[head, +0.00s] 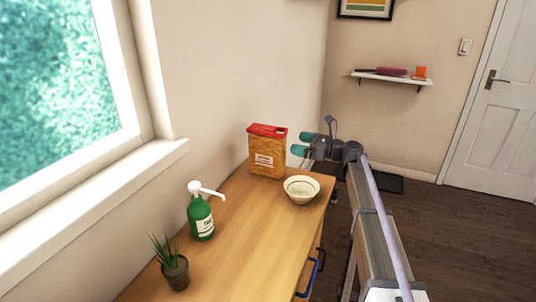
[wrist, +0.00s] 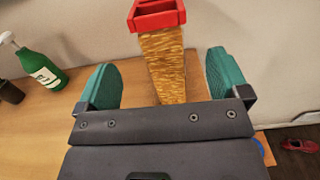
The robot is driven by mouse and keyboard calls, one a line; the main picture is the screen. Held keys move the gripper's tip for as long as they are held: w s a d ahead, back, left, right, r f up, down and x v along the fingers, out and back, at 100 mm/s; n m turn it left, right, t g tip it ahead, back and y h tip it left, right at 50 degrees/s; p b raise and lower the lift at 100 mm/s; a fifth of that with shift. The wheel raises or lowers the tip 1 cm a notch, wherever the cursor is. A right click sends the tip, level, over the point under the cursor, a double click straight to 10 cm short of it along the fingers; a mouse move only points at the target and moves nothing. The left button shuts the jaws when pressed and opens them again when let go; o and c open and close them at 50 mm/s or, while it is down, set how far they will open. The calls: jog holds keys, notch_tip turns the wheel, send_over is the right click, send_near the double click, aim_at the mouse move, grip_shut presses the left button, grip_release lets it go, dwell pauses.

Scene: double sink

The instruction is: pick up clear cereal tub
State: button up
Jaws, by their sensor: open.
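The clear cereal tub (head: 267,155) stands upright at the far end of the wooden counter, against the wall. It has a red lid, and golden cereal shows through its sides. In the wrist view the tub (wrist: 163,62) is between and beyond my fingers. My gripper (head: 300,144) is open, its teal fingertips just right of the tub in the head view. In the wrist view both teal fingers of my gripper (wrist: 174,80) are wide apart and hold nothing. The tub's lower end is hidden there by the gripper body.
A white bowl (head: 301,189) sits on the counter (head: 240,252) in front of the tub. A green pump bottle (head: 201,217) and a potted plant (head: 174,271) stand nearer, by the window. The middle of the counter is clear. A shelf (head: 392,79) hangs on the back wall.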

aim_at(275, 138)
jog(key=x, duration=0.9)
jog(key=shift+w+a+f, duration=0.1)
jog(key=shift+w+a, duration=0.05)
jog(key=shift+a, duration=0.2)
jog(key=c, duration=1.6)
notch_tip(275, 138, up, 10)
jog(key=p, duration=1)
jog(key=shift+r, duration=0.2)
jog(key=shift+c, duration=0.2)
jog(key=shift+f, duration=0.2)
